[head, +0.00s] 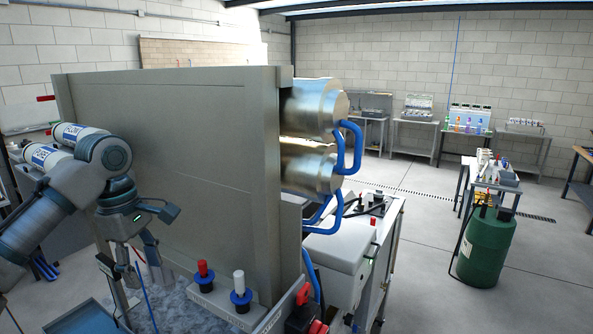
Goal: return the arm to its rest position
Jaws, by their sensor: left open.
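My left arm (42,222) comes in from the left in the head view. Its gripper (143,279) points down, open, in front of the large grey panel (190,150), with nothing visible between its fingers. Two white membrane tubes with blue labels lie behind the arm at the left: an upper one (75,131) and a lower one (37,153), both partly hidden by the arm. My right gripper is out of the picture.
Two metal cylinders, upper (312,106) and lower (308,168), with blue hoses (352,140) stick out right of the panel. Red and white knobs (240,290) stand below it. A blue tray (85,320) is at lower left. A green drum (486,248) stands on open floor.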

